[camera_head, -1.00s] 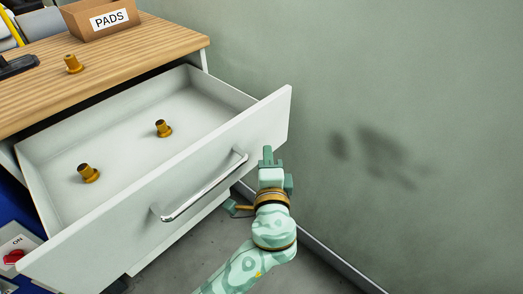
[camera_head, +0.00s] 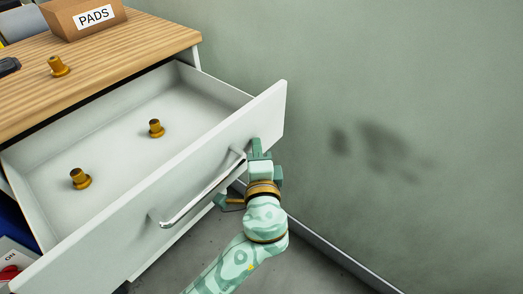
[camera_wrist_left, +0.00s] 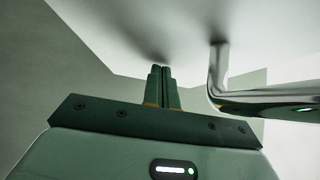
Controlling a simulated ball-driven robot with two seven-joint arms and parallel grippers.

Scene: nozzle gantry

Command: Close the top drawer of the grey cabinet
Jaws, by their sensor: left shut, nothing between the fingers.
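The top drawer (camera_head: 66,248) of the grey cabinet (camera_head: 197,58) is pulled well open, its pale inside showing. Its front panel carries a silver bar handle (camera_head: 203,194), also seen at the right of the left wrist view (camera_wrist_left: 270,103). My left gripper (camera_head: 256,147) is shut and empty. Its fingertips point at the front panel, to the right of the handle. In the left wrist view the closed fingertips (camera_wrist_left: 161,71) are at or very near the panel (camera_wrist_left: 120,40); I cannot tell whether they touch. My right gripper is not in view.
Two brass nozzles (camera_head: 80,179) (camera_head: 156,128) stand in the drawer. A green wall (camera_head: 400,90) is at the right.

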